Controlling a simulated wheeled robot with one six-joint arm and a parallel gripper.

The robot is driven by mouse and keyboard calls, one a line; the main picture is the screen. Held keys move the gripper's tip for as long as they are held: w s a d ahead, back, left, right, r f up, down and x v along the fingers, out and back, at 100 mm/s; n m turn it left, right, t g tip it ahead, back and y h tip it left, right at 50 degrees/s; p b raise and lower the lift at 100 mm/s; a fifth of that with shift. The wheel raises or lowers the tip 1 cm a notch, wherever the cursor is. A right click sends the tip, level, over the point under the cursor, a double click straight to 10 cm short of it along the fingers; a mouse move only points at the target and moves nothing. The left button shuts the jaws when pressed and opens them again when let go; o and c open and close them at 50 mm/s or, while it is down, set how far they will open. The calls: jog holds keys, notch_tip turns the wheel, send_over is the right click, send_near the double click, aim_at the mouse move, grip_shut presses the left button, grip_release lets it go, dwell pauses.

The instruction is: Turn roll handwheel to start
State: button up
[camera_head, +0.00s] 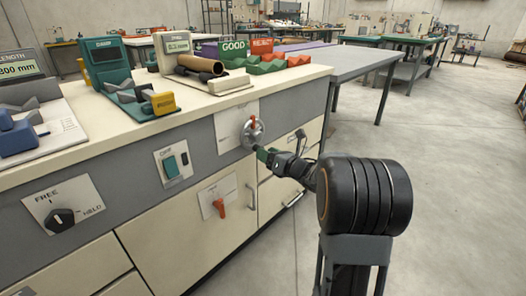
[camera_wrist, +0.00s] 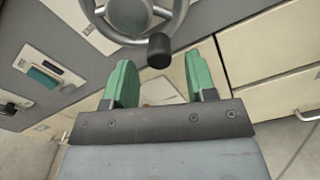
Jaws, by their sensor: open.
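The roll handwheel (camera_head: 252,134) is a grey metal wheel on a pale plate on the front of the bench, with a red mark at its top. In the wrist view the handwheel (camera_wrist: 130,15) is cut off by the top edge, and its dark knob (camera_wrist: 159,50) sticks out at its lower right. My gripper (camera_head: 264,153) is just below and right of the wheel in the head view. In the wrist view its two green fingers (camera_wrist: 163,80) are apart with nothing between them. The knob lies just beyond the fingertips, apparently not held.
A red lever (camera_head: 220,207) sits on a plate below the wheel. A green switch (camera_head: 171,166) and a black FREE/HELD knob (camera_head: 62,217) are to the left. A cabinet handle (camera_head: 252,197) juts out below.

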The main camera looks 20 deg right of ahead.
jog(key=p+v, duration=0.2)
jog(key=v, duration=0.9)
jog(key=shift+s, duration=0.25)
jog(key=shift+r, duration=0.1)
notch_tip(320, 180, up, 24)
jog(key=a+m+g+h+p, duration=0.35)
jog(key=m+h+p, duration=0.65)
jog(key=m+p, duration=1.3)
jog(key=s+a+r+m+g+y+p, duration=0.2)
jog(key=s+a+r+m+g+p, duration=0.7)
jog(key=s+a+r+m+p, duration=0.2)
jog(key=s+m+p, duration=0.2)
jog(key=s+p, duration=0.2)
jog(key=p, duration=0.1)
jog(key=shift+s+a+m+y+p, duration=0.3)
jog(key=shift+s+a+y, duration=0.1)
